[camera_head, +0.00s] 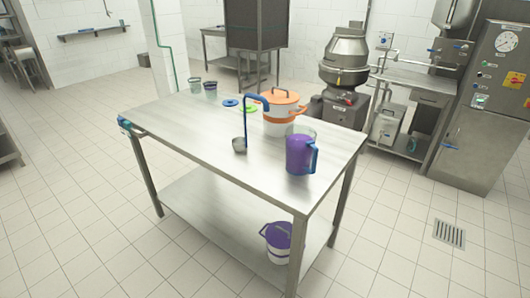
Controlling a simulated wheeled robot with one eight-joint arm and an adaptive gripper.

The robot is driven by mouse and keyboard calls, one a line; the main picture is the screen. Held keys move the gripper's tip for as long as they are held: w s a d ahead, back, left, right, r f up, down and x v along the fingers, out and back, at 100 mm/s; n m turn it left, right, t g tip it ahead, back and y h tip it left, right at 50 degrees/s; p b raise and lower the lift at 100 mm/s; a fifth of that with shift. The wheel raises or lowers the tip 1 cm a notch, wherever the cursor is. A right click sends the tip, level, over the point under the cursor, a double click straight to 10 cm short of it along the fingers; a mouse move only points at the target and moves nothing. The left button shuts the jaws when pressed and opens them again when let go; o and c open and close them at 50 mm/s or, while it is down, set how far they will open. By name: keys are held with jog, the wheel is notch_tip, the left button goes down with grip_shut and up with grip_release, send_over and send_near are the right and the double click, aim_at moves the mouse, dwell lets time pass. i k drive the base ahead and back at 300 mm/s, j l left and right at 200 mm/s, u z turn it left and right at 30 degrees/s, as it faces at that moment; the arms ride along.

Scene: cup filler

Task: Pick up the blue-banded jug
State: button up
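A purple jug with a blue handle on its right side (299,156) stands upright near the front right end of the steel table (205,139). I cannot make out a separate blue band on it. A clear container (304,131) shows partly behind its rim. Two small cups stand at the table's far left: a greenish one (195,86) and a dark bluish-purple one (210,88). They are too small to tell their bands. My gripper is not in view.
A white pot with orange lid (281,112) stands behind a blue-handled ladle (241,144). A blue lid (230,102) and green lid (248,108) lie nearby. A purple-and-white bucket (280,241) sits on the lower shelf.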

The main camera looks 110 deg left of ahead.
aim_at(301, 151)
jog(key=k+l+u, duration=0.1)
jog(key=u, duration=3.4)
